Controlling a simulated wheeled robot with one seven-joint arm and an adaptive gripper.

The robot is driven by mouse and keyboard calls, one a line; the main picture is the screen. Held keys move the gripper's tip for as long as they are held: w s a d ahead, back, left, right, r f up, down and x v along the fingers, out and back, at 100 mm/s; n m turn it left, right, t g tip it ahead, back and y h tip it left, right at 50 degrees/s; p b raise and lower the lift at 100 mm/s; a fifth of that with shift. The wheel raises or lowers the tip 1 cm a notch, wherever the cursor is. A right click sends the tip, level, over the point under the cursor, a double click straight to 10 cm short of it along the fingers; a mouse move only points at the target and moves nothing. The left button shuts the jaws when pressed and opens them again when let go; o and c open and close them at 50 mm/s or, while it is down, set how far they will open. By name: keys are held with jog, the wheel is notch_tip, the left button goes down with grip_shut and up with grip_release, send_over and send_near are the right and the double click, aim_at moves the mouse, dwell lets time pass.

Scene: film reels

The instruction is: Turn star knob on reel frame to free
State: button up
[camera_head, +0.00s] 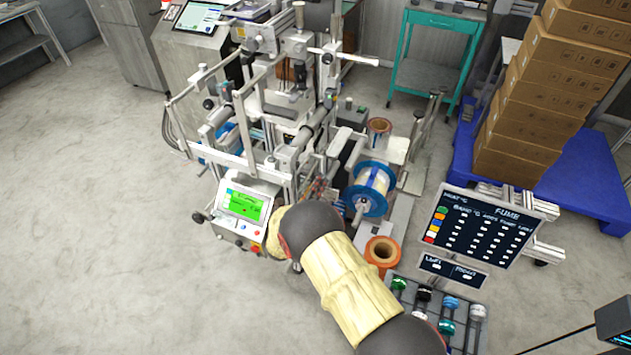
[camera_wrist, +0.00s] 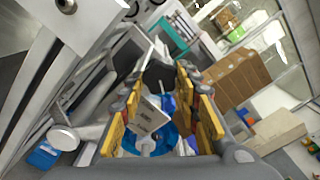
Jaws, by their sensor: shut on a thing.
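My gripper (camera_wrist: 160,80) has its yellow fingers closed on a dark, lobed piece, which looks like the star knob (camera_wrist: 158,72), in the wrist view. The knob sits between the fingertips; its marking and turned position cannot be read. In the head view my arm hides most of the gripper and the knob. The reel frame (camera_head: 290,150) is a grey metal machine at the centre. A blue-flanged reel (camera_head: 368,190) is mounted at its right side; its blue rim (camera_wrist: 165,140) also shows behind the fingers in the wrist view.
A control panel with a green screen (camera_head: 243,205) is left of my arm. A copper-coloured roll (camera_head: 382,252) and a black sign board (camera_head: 480,232) are to the right. Stacked cartons (camera_head: 545,85) stand on a blue pallet (camera_head: 590,180). The floor at left is clear.

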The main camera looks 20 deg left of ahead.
jog(key=n+p, duration=0.6)
jog(key=n, duration=1.4)
jog(key=shift+a+r, duration=0.1)
jog(key=shift+r, duration=0.05)
jog(key=shift+n, duration=0.3)
jog(key=o, duration=1.2)
jog(key=shift+c, duration=0.2)
jog(key=shift+s, duration=0.1)
jog(key=s, duration=1.1)
jog(key=shift+s+a, duration=0.4)
jog(key=shift+a, duration=0.05)
